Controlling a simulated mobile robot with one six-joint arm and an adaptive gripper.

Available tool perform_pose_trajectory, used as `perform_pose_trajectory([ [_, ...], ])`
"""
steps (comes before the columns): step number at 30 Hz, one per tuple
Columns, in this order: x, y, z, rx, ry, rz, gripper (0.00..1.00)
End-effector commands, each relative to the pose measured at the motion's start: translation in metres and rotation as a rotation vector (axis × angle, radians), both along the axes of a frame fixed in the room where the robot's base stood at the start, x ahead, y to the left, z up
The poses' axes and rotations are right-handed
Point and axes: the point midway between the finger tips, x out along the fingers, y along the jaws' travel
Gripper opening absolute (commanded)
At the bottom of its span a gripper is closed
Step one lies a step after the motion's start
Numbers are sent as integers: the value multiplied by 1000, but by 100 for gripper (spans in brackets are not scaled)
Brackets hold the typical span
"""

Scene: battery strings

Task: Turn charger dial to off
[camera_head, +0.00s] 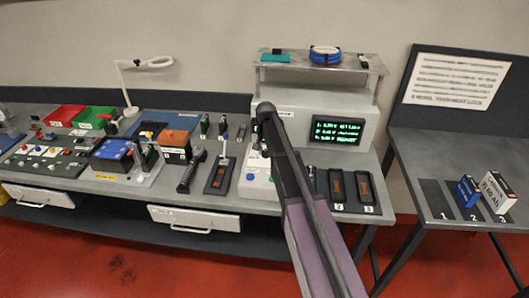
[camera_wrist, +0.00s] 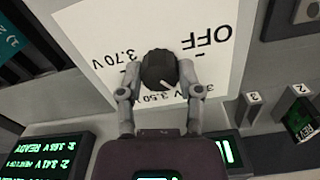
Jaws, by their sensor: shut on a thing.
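The black charger dial (camera_wrist: 158,69) stands on a white label plate (camera_wrist: 95,22) in the wrist view. My gripper (camera_wrist: 158,85) is shut on the dial, with one finger at each side of it. The plate reads upside down: OFF at the right, 3.70 V at the left and 3.50 V below the dial. A white pointer line on the dial slants to the lower right, away from OFF, near the 3.50 V print. In the head view the white charger (camera_head: 345,106) stands at the back of the bench, and my arm hides the dial.
The charger's green-text screen (camera_head: 338,131) is right of my arm. Numbered dark slots (camera_head: 338,187) lie in front of it. A shelf (camera_head: 300,62) with a blue tape roll (camera_head: 325,55) is above. Left, the bench is crowded; a side table (camera_head: 430,150) holds batteries.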

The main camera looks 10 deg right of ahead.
Motion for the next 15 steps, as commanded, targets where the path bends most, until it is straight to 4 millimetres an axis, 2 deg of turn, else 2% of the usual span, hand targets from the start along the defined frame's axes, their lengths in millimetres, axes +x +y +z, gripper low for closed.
perform_pose_trajectory([
  [15,4,-1,0,-3,-7,490,0],
])
